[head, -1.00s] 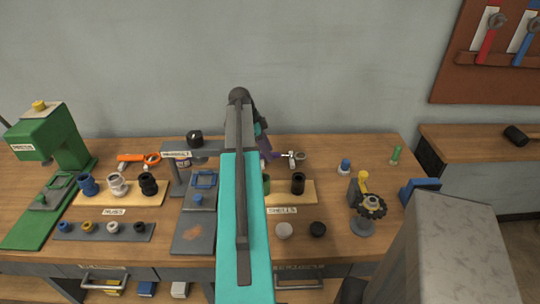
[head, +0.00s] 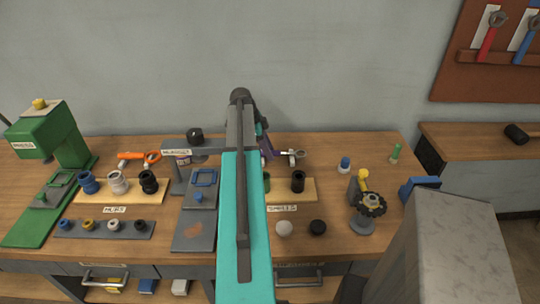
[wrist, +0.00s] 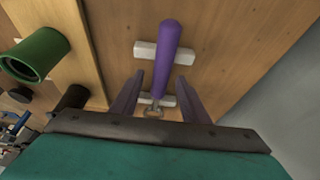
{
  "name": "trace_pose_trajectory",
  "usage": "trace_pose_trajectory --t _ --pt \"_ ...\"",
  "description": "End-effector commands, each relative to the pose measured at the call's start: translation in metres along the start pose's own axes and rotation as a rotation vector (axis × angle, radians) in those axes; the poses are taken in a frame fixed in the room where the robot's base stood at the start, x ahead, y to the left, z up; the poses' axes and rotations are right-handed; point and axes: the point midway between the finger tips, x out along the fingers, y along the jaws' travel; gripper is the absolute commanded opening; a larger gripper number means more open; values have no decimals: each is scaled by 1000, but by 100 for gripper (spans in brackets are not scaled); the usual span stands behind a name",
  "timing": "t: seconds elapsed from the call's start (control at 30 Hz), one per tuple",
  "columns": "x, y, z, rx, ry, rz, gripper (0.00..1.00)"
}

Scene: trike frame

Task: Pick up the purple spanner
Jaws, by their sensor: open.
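The purple spanner (wrist: 167,45) shows in the wrist view, with a thick purple handle and a metal end. It lies across two pale rests (wrist: 150,51) on the wooden bench. My gripper (wrist: 154,78) is open, with its two dark purple fingers on either side of the spanner's lower part. I cannot tell whether the fingers touch it. In the head view my arm covers most of the spanner, and only a small part shows beside the arm near the back of the bench.
A green shell (wrist: 35,55) and dark shells stand on a wooden board beside the spanner. In the head view a grey post with an arm (head: 178,175) and an orange spanner (head: 132,155) are to the left. A gear stand (head: 368,205) is to the right.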

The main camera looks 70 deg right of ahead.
Motion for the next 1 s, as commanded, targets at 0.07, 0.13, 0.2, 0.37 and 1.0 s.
trace_pose_trajectory --t 0.07,0.13,0.2,0.37,1.0 --pt "1 0 0 0 0 0 41" --pt "2 0 1 0 0 0 41" --pt "3 0 1 0 0 0 41" --pt "4 0 1 0 0 0 41" --pt "4 0 2 0 0 0 0"
